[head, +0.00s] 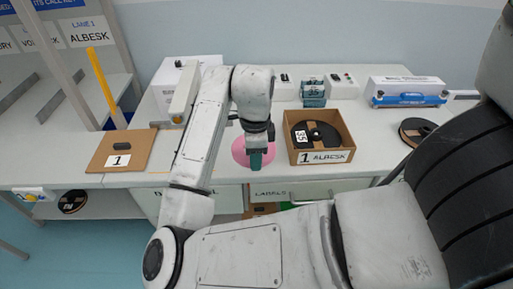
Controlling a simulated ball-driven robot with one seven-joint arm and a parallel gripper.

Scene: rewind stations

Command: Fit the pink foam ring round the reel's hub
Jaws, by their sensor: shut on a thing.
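The pink foam ring (239,152) shows as a pink round shape behind and beside my gripper, at the front of the bench. My gripper (256,164), with teal fingers, points down and is shut on the ring; the fingers and wrist hide its middle and right part. Whether the ring touches the bench is unclear. A black reel (330,129) lies flat in an open cardboard box (293,153) marked "1 ALBESK", just right of my gripper. The reel's hub (316,134) is at its middle, small and hard to make out. A white "35" label lies on the reel's left side.
A cardboard lid (108,145) marked "1" lies at left, near a yellow post (101,80). Behind the box stand a teal device (313,93) and white units. Another dark reel (414,130) lies at right. The bench between the lid and my arm is mostly clear.

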